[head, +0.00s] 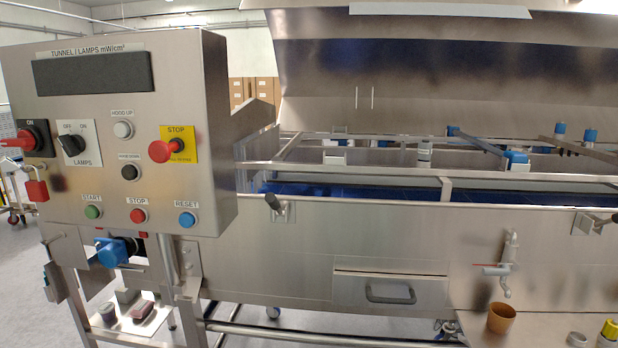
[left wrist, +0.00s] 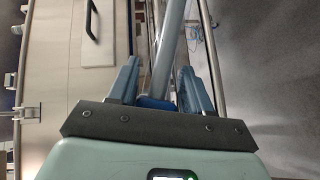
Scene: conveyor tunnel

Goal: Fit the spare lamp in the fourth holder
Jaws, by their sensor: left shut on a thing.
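My left gripper (left wrist: 158,85) shows in the left wrist view, shut on a long grey-blue tube (left wrist: 167,50) that looks like the spare lamp. Blue shows at its near end, between the fingers. The tube points away from the wrist, and its far end is out of frame. I cannot make out the left gripper in the head view. The lamp frame (head: 380,176) lies over the blue belt (head: 350,194) under the raised hood. Blue end pieces (head: 516,157) sit on its bars; I cannot tell which holder is the fourth. My right gripper is in neither view.
The control box (head: 70,190), with its red stop button (head: 162,151), stands out at the left. A tap (head: 505,268) and brown cup (head: 501,317) are at the right. A steel rail (left wrist: 212,80) runs beside the tube.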

